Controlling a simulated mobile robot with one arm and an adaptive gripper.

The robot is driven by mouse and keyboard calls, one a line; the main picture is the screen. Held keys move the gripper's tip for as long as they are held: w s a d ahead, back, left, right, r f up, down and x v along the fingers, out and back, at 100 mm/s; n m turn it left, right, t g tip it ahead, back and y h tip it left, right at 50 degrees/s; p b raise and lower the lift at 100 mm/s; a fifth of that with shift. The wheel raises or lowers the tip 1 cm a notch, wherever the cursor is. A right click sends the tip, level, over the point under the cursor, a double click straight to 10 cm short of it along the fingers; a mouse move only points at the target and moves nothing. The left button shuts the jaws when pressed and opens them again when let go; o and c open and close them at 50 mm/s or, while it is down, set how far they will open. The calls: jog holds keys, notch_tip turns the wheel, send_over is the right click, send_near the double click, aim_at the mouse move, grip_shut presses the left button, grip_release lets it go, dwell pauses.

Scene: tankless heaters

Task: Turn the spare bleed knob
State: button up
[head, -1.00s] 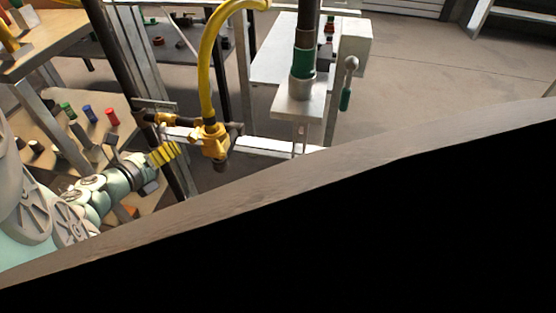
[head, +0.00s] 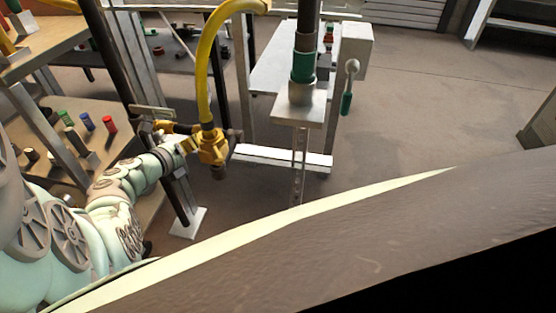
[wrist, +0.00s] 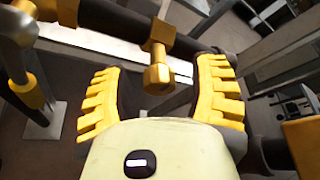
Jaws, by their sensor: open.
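A yellow knob (wrist: 158,76) on a short stem hangs from a dark horizontal pipe in the wrist view. It looks like the bleed knob, but I cannot tell for sure that it is the spare one. My gripper (wrist: 160,66) is open, with one ridged yellow finger on each side of the knob. No contact with it is visible. In the head view my gripper (head: 186,146) is at the pipework, just left of a yellow valve body (head: 212,147). The knob cannot be made out clearly there.
A yellow hose (head: 207,75) rises from the valve body. A dark upright post (head: 122,60) stands close to my arm. A white stand with a green-banded pipe (head: 303,68) is to the right. A broad brown surface (head: 380,235) crosses the foreground. Open floor lies at right.

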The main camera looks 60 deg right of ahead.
grip_shut()
dwell(0.3)
